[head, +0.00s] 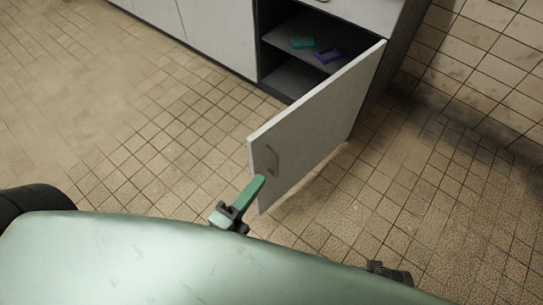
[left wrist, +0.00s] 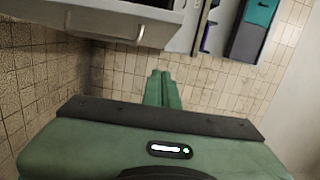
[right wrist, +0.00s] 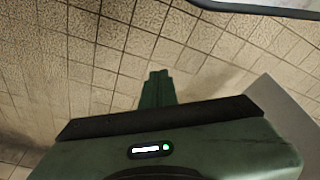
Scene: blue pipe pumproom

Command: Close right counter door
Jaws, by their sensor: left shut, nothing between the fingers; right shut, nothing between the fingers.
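The right counter door (head: 308,135) is a pale grey panel. It stands swung open from the counter's right end, with its free edge toward me. Its handle (head: 273,160) is on the face I see, near that edge. My left gripper (head: 262,179) is shut and empty, its green tips close to the free edge just below the handle. I cannot tell if they touch. In the left wrist view, the fingers (left wrist: 163,76) are together below a grey panel with a handle. My right gripper (right wrist: 157,76) is shut and empty over tiled floor in the right wrist view.
The counter's open compartment (head: 290,76) shows a shelf with a teal item (head: 302,43) and a purple item (head: 327,56). Closed grey fronts (head: 215,35) run to the left. A tiled wall (head: 483,65) stands at right. Floor left of the door is clear.

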